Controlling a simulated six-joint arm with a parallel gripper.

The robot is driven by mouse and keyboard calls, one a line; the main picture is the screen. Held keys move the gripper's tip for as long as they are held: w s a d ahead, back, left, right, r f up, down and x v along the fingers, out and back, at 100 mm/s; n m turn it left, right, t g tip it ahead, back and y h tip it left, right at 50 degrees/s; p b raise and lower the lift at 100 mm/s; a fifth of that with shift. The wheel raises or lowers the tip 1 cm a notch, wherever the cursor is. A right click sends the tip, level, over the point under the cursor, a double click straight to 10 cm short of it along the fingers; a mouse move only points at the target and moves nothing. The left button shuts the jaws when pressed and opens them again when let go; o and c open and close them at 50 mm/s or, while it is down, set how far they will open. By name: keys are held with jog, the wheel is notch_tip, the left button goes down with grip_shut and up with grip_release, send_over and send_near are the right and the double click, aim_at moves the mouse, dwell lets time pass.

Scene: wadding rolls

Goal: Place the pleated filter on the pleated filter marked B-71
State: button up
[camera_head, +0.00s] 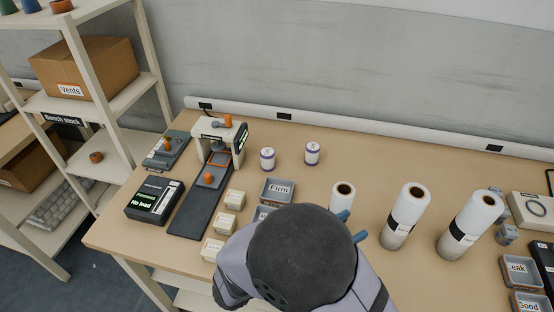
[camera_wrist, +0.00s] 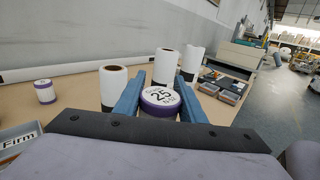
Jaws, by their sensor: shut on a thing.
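My gripper (camera_wrist: 160,98) has blue fingers shut on a short round filter (camera_wrist: 161,97), which has a white top reading "25" with smaller print and a purple rim. In the head view my arm hides the held filter, and only the blue fingertips of my gripper (camera_head: 351,225) show. Two similar small white filters with purple bands stand upright at the back of the bench, a left one (camera_head: 267,159) and a right one (camera_head: 312,154). One such filter (camera_wrist: 45,91) shows at the left in the wrist view. I cannot read a B-71 mark on any of them.
Tall white rolls (camera_head: 407,212) with dark bands stand to the right of my gripper. A grey tray marked Firm (camera_head: 277,190) and cream blocks (camera_head: 235,199) lie left of my arm. A cream gantry device (camera_head: 219,135) stands farther left. Bench around the two filters is clear.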

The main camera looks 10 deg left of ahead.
notch_tip(320, 180, up, 10)
jog(key=w+a+f+n+t+y+b, duration=0.2)
jog(key=w+a+f, duration=0.1)
jog(key=w+a, duration=0.4)
jog(key=w+a+f+n+t+y+b, duration=0.25)
jog(key=w+a, duration=0.35)
jog(key=w, duration=0.3)
jog(key=w+a+r+n+t+y+b, duration=0.1)
jog(key=w+a+r+n+y+b, duration=0.2)
jog(key=w+a, duration=0.5)
jog(key=w+a+r+n+t+y+b, duration=0.15)
jog(key=w+a+y, duration=0.35)
jog(key=w, duration=0.7)
notch_tip(320, 180, down, 14)
jog(key=d+g+p, duration=0.1)
jog(key=shift+s+n+y, duration=0.3)
jog(key=shift+s+y, duration=0.05)
jog(key=shift+y, duration=0.1)
jog(key=shift+d+f, duration=0.1)
jog(key=shift+f, duration=0.15)
jog(key=o, duration=1)
jog(key=shift+o, duration=0.2)
